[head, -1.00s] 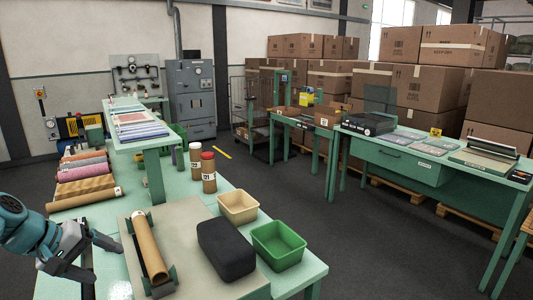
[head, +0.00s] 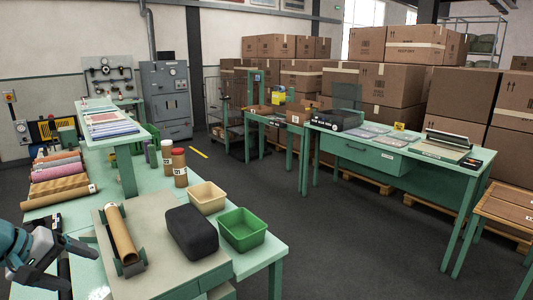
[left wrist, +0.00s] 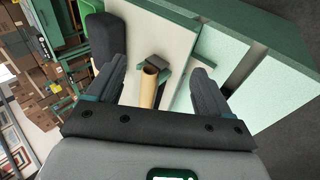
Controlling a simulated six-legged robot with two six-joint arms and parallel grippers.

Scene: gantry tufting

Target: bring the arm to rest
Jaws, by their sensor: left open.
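My left gripper (head: 78,262) is at the lower left of the head view, beside the green workbench's near end. Its jaws are apart with nothing between them. A brown cardboard tube (head: 121,234) lies in a dark cradle on the grey board (head: 165,264), just right of the gripper. In the left wrist view the two fingers (left wrist: 160,88) are spread, and the tube (left wrist: 149,88) shows beyond and between them, apart from both. My right gripper is in neither view.
A black rounded block (head: 192,232), a cream bin (head: 207,197) and a green bin (head: 242,229) stand right of the tube. Two capped brown bottles (head: 180,168) stand behind. Rolls (head: 58,190) lie at the left. Open floor (head: 350,240) separates this bench from the far green table (head: 385,158).

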